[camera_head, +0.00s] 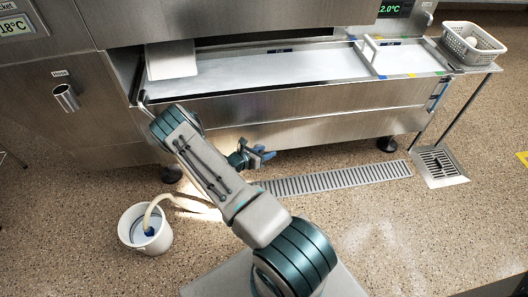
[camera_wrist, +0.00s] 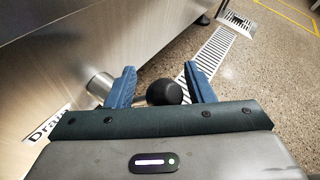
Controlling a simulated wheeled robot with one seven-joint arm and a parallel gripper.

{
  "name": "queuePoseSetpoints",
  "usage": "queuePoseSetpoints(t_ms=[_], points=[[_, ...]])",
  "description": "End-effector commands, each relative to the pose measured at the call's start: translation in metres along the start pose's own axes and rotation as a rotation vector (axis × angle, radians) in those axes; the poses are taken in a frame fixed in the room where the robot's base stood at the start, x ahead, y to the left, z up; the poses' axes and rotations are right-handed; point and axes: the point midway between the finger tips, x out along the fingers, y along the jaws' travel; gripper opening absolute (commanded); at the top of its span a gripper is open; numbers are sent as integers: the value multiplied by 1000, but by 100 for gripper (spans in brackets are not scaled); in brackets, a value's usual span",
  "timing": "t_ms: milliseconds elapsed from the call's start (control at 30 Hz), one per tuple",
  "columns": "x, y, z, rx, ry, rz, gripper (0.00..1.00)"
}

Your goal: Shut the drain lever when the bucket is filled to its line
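A white bucket (camera_head: 137,243) stands upright on the floor at the lower left in the head view. A pale hose (camera_head: 158,205) curves into it, and a small blue patch shows inside. I cannot tell the liquid level against a fill line. My gripper (camera_head: 264,153) is low in front of the steel machine. In the wrist view my gripper (camera_wrist: 160,84) is open, with its blue fingers either side of a round black knob (camera_wrist: 164,92), apart from it. A metal stub (camera_wrist: 100,86) shows beside it, near a partly hidden "Drain" label (camera_wrist: 46,126). The lever in the head view is hidden by my arm.
The steel machine (camera_head: 300,108) runs along the back, with a "Hose" holder (camera_head: 66,97) at left. A floor drain channel (camera_head: 335,179) leads to a square grate (camera_head: 438,165). A white perforated basket (camera_head: 472,42) sits on the right shelf. The right floor is clear.

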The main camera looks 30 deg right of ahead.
Motion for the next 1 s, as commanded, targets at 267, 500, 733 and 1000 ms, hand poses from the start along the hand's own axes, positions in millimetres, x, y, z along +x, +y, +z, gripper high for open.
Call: queuePoseSetpoints(t_ms=[267, 500, 733, 1000], points=[[-17, 2, 4, 2, -3, 5, 48], [-71, 2, 4, 0, -4, 7, 48], [-117, 0, 2, -1, -2, 5, 48], [-139, 0, 0, -1, -1, 2, 48]])
